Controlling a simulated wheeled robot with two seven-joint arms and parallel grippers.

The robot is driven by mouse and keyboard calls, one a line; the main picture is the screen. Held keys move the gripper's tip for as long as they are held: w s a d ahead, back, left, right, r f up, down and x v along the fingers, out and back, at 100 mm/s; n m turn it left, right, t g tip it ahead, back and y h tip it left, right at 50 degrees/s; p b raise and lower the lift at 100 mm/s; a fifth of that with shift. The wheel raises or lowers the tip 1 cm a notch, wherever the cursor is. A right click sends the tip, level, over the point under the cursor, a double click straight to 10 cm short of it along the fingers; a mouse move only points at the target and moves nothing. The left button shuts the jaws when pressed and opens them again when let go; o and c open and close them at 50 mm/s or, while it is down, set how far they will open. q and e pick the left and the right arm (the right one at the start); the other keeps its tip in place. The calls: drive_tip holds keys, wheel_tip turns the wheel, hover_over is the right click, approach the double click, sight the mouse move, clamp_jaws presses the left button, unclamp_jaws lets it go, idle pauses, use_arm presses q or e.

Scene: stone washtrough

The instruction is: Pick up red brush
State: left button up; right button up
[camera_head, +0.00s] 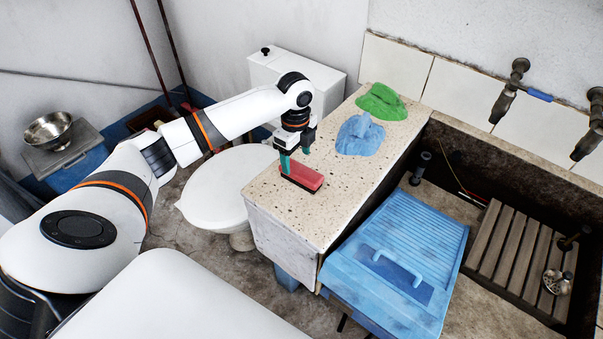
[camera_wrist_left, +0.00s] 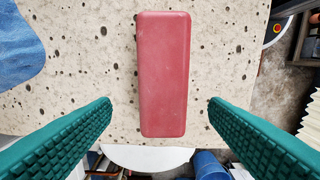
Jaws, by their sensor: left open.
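The red brush (camera_head: 302,176) lies on the speckled stone counter (camera_head: 300,215), near its left edge, beside the toilet. In the left wrist view the red brush (camera_wrist_left: 163,75) is a long rounded red block with its length running up and down the picture. My left gripper (camera_head: 294,165) is over the brush, with its green fingers pointing down. In the left wrist view my left gripper (camera_wrist_left: 160,104) is open, one green finger on each side of the brush, with a gap on both sides. The brush's underside is hidden. My right gripper is not in view.
A blue cloth (camera_head: 360,136) and a green cloth (camera_head: 382,102) lie on the counter behind the brush. A blue washboard (camera_head: 390,262) and the trough with a wooden slatted rack (camera_head: 515,250) are at right. A white toilet (camera_head: 225,190) stands left of the counter.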

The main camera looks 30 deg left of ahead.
sight(295, 167)
use_arm(q)
drive_tip(key=f, duration=0.5)
drive_tip(key=shift+s+a+p, duration=0.1)
drive_tip(key=shift+s+p, duration=0.1)
drive_tip(key=shift+p, duration=0.1)
drive_tip(key=shift+r, duration=0.1)
drive_tip(key=c, duration=1.1)
